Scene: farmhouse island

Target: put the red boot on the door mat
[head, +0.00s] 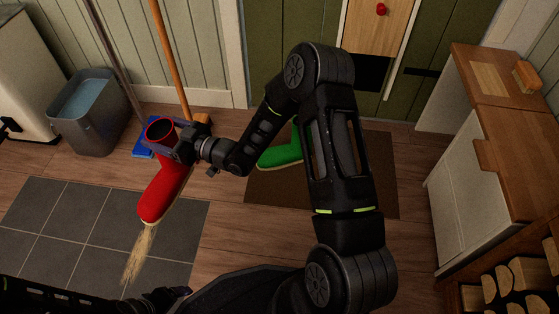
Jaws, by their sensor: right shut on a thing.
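The red boot (168,190) is at the left of the head view, its dark opening up and its toe pointing down and left. My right gripper (178,143) is shut on the boot's upper shaft, and its fingertips are partly hidden. The boot appears to be held above the floor, left of the door mat. The brown door mat (270,188) lies at the centre, partly hidden by my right arm. A green boot (283,153) lies on its left part. My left gripper (165,301) shows only as a dark shape at the bottom edge, and its jaws are unclear.
Straw bristles (138,252) show below the boot's toe, over grey floor tiles (50,225). A grey bin (88,115), a blue item (146,140) and long handles (172,60) stand along the back wall. A wood-topped cabinet (455,190) stands at right, with logs (525,275) near it.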

